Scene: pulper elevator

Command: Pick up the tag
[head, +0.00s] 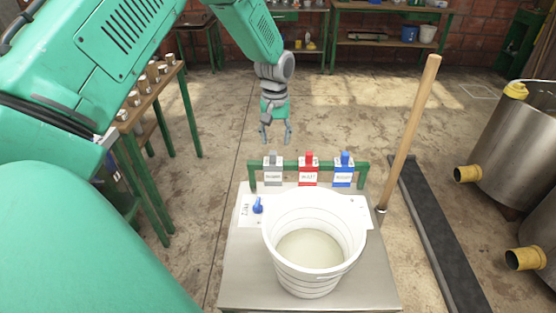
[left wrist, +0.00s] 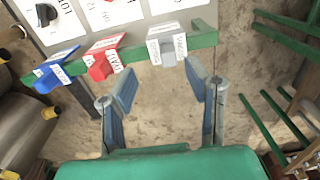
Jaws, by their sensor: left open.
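Three tags hang on a green rail (head: 270,164) at the back of a metal stand: a grey tag (head: 273,172), a red tag (head: 308,170) and a blue tag (head: 343,171). Each has a white label. My left gripper (head: 274,137) is open and empty, above and behind the rail near the grey tag. In the left wrist view, the grey tag (left wrist: 167,46) lies just beyond the gap between the open fingers (left wrist: 162,88), apart from them. The red tag (left wrist: 105,57) and blue tag (left wrist: 57,70) are further left. My right gripper is not in view.
A white bucket (head: 276,237) with pale contents stands on the metal stand (head: 240,275). A wooden pole (head: 412,130) leans at its right. Steel tanks (head: 515,145) stand at far right. A bench with several small cylinders (head: 152,72) is at left. Floor behind the rail is clear.

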